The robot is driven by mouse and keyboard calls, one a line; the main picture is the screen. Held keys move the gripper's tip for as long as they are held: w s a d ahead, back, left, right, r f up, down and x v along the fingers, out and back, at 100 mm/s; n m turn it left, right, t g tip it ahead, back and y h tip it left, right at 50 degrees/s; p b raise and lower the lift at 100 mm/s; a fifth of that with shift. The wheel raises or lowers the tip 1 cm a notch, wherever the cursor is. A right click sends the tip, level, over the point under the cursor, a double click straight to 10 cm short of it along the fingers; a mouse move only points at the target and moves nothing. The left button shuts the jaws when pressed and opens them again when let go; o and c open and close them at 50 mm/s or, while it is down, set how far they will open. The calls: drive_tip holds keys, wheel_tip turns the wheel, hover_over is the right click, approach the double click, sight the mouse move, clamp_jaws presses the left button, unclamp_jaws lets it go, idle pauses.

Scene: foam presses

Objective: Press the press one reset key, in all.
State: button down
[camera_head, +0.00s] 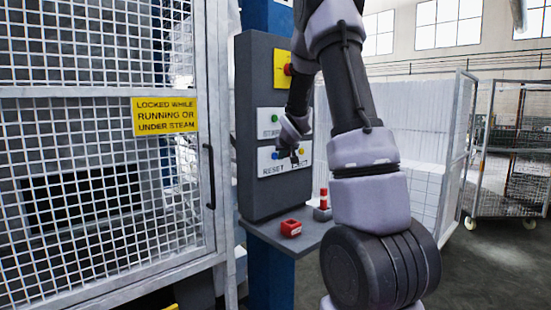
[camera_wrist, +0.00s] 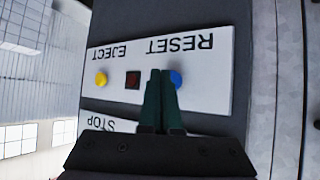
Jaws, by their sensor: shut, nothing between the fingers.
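The reset key is a blue round button (camera_wrist: 177,78) on a white plate marked RESET and EJECT, upside down in the wrist view. In the head view the blue button (camera_head: 275,156) sits above the word RESET on the dark control box (camera_head: 257,95). My gripper (camera_wrist: 160,72) is shut and empty, its fingertips in front of the plate just left of the blue button in the wrist view. The right finger partly overlaps the button; I cannot tell whether they touch. In the head view my gripper (camera_head: 294,160) is at the lower plate, covering part of EJECT.
A yellow eject button (camera_wrist: 101,79) and a dark red square (camera_wrist: 133,79) share the plate. A STOP plate (camera_wrist: 108,124) is beside it. A red block (camera_head: 291,228) and a red-topped item (camera_head: 323,205) stand on the shelf below. A mesh guard door (camera_head: 100,200) is at left.

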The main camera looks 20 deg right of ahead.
drive_tip(key=shift+s, duration=0.1)
drive_tip(key=s, duration=0.1)
drive_tip(key=s+d, duration=0.1)
drive_tip(key=s, duration=0.2)
drive_tip(key=shift+s+d, duration=0.25)
drive_tip(key=shift+d, duration=0.1)
idle(0.7)
drive_tip(key=s+a+r+g+y, duration=0.1)
drive_tip(key=s+a+r, duration=0.2)
drive_tip(key=s+a, duration=0.3)
drive_tip(key=s+a+r+m+g+y, duration=0.1)
drive_tip(key=s+a+r, duration=0.3)
drive_tip(key=s, duration=1.3)
drive_tip(key=s+a+r+m+g+y, duration=0.1)
drive_tip(key=s+a+r+y, duration=0.1)
drive_tip(key=s+a, duration=0.6)
drive_tip(key=s+r, duration=0.1)
drive_tip(key=s, duration=0.2)
drive_tip(key=shift+s+a+r, duration=0.25)
drive_tip(key=shift+s+r, duration=0.1)
